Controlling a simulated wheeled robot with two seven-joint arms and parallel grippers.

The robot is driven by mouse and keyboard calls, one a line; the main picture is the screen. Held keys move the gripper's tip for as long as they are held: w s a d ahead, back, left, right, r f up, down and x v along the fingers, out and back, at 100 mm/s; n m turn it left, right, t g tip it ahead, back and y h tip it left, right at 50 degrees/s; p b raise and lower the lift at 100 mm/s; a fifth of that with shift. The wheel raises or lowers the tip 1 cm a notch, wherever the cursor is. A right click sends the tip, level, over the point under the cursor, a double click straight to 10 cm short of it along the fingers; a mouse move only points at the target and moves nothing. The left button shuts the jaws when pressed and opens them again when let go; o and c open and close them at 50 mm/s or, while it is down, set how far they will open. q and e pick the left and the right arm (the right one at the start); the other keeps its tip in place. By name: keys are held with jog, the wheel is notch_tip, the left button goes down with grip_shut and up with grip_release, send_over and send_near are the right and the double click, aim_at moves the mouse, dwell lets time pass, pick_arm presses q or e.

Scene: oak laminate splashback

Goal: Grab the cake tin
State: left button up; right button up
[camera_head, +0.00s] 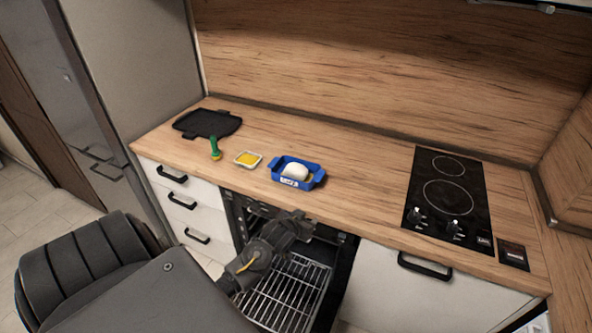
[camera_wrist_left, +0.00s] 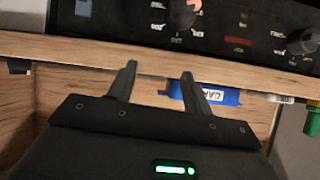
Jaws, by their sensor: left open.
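The cake tin is a blue, handled tin (camera_head: 305,184) with a white label on its front. It stands on the wooden counter in the head view, with a white rounded thing (camera_head: 296,171) inside it. My left gripper (camera_head: 296,220) is in front of and below the counter edge, above the open oven, apart from the tin. In the left wrist view, which looks upside down, the gripper's two fingers (camera_wrist_left: 156,78) are spread and empty. Part of the blue tin (camera_wrist_left: 228,111) shows there beyond the right finger, partly hidden by it and the counter edge. My right gripper is not seen.
Left of the tin are a small dish of yellow (camera_head: 248,159), a green-handled item (camera_head: 215,148) and a black tray (camera_head: 207,123). The black hob (camera_head: 448,200) is at right, with clear counter between. Below the counter, the oven rack (camera_head: 285,295) is exposed.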

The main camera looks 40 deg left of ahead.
pick_arm(q)
jog(key=w+a+r, duration=0.1)
jog(key=r, duration=0.1)
jog(key=w+a+r+t, duration=0.1)
jog(key=w+r, duration=0.1)
jog(key=r, duration=0.1)
jog(key=w+a+r+n+t+y, duration=0.1)
jog(key=r, duration=0.1)
jog(key=shift+w+a+r, duration=0.15)
jog(key=shift+a+r, duration=0.1)
jog(key=shift+a, duration=0.15)
jog(key=shift+w+a+r, duration=0.15)
jog(key=shift+w+a, duration=0.25)
jog(key=shift+w, duration=0.25)
jog(key=p, duration=0.1)
send_near(319, 176)
jog(key=x, duration=0.3)
jog(key=shift+s+a, duration=0.1)
jog(key=shift+a, duration=0.1)
jog(key=shift+w+p, duration=0.25)
jog(key=shift+p, duration=0.1)
jog(key=shift+p+x, duration=0.65)
jog(key=shift+x, duration=1.7)
jog(key=shift+d, duration=0.2)
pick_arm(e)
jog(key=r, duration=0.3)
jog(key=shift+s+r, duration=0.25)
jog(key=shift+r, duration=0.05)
